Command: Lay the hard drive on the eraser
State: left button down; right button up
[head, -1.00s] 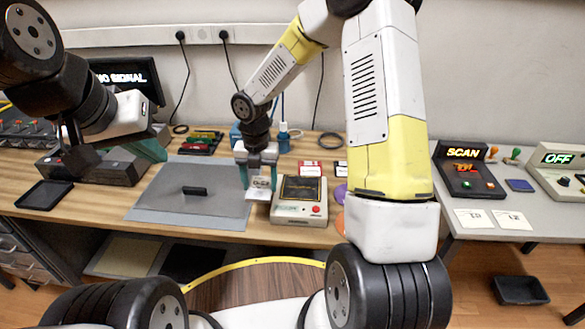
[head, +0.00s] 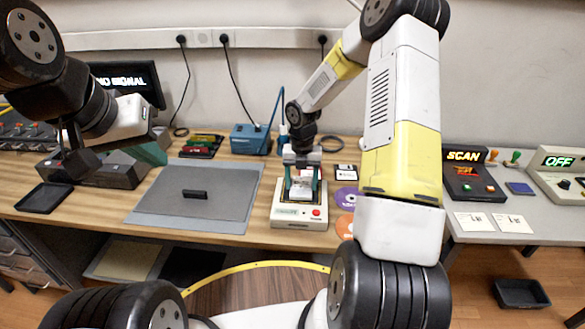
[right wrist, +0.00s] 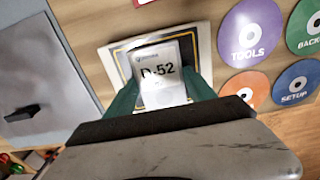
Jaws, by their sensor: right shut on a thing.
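The hard drive (head: 301,187) is a flat silver-white block, and its label reads D-52 in the right wrist view (right wrist: 160,74). My right gripper (head: 302,181) is shut on it, with a green finger on each side. The eraser (head: 290,213) is a cream box with a dark, yellow-lined top and a red button. The drive is over the eraser's top and hides part of it; I cannot tell whether they touch. My left gripper (head: 150,152) is at the left, above a dark device; its finger gap is not clear.
A grey mat (head: 225,205) with a small black handle lies left of the eraser. Labelled discs, one of them purple (head: 346,197), lie close to its right. A blue device (head: 249,138) stands behind. A black tray (head: 44,197) is at far left.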

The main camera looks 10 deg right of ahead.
jog(key=shift+f, duration=0.2)
jog(key=o, duration=1.6)
